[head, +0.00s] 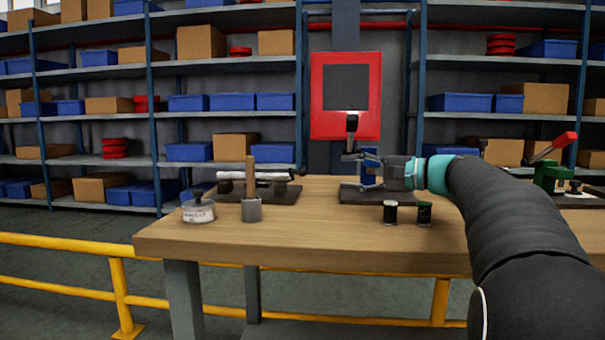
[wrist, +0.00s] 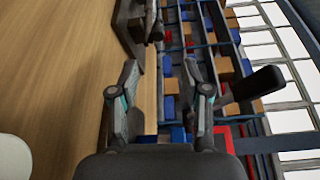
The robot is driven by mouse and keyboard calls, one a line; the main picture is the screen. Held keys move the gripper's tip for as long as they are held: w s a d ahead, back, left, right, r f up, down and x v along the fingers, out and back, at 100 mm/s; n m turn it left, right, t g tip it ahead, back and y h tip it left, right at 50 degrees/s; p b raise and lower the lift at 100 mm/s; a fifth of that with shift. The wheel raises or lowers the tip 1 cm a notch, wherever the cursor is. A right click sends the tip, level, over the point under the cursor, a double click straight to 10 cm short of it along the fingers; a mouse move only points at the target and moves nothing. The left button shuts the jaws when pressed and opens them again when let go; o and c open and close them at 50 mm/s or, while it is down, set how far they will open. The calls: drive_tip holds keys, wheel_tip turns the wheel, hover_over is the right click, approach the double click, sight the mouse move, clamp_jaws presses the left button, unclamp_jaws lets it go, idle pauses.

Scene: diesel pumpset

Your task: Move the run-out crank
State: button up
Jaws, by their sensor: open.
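The crank's black handle (head: 352,126) stands upright at the back middle of the workbench, in front of the red-framed panel. In the wrist view the black crank handle (wrist: 258,82) shows to the right of the fingers, apart from them, and its lower end is partly hidden behind the right finger. My gripper (head: 358,171) reaches in from the right, just below the handle and above a dark base plate (head: 375,197). In the wrist view my gripper (wrist: 162,64) has its fingers spread with nothing between them. The crank's pivot is hard to make out behind the fingers.
On the wooden bench (head: 300,240) stand a clear labelled dish (head: 198,211), a grey pot with a wooden handle (head: 251,208), two small dark cans, and a shaft on a dark stand (head: 270,194). A green device with a red lever (head: 552,148) is at right.

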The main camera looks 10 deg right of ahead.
sight(303, 171)
drive_tip(key=x, duration=1.2)
drive_tip(key=shift+f, duration=0.1)
